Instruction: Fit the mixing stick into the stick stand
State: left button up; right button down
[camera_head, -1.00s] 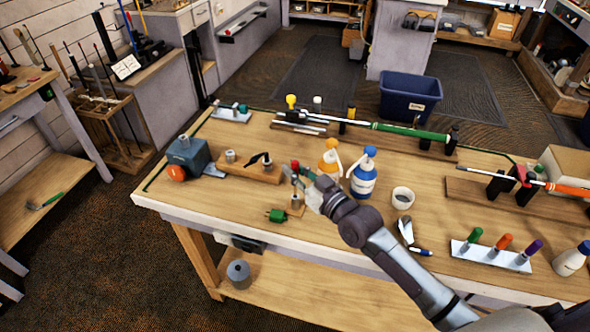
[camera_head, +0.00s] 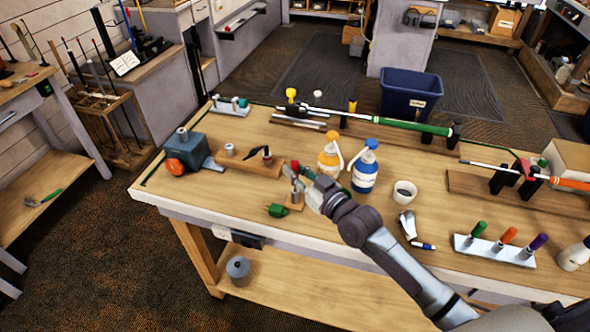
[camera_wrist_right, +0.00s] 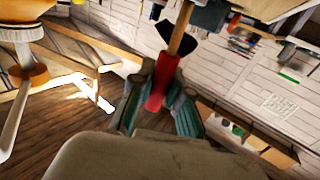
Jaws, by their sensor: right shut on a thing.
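The mixing stick (camera_wrist_right: 162,82) shows a red grip and a wooden shaft in the right wrist view. My right gripper (camera_wrist_right: 163,108) is shut on the red part. In the head view a bit of the stick's red (camera_head: 295,166) shows at the tip of my right gripper (camera_head: 307,181). The stick stand (camera_head: 294,203), a small wooden base with a grey metal tube, is just below and left of the fingers. I cannot tell whether the stick's lower end is in the tube or above it. My left gripper is not in view.
A green plug-like piece (camera_head: 276,210) lies left of the stand. A wooden block (camera_head: 250,162) with a black hook is behind it. An orange-capped bottle (camera_head: 330,160), a blue-capped bottle (camera_head: 364,172) and a white cup (camera_head: 404,193) stand to the right. The bench front edge is close.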

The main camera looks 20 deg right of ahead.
jog(key=shift+f, duration=0.4)
jog(key=c, duration=1.1)
grip_release()
jog(key=shift+o, duration=0.2)
jog(key=v, duration=1.2)
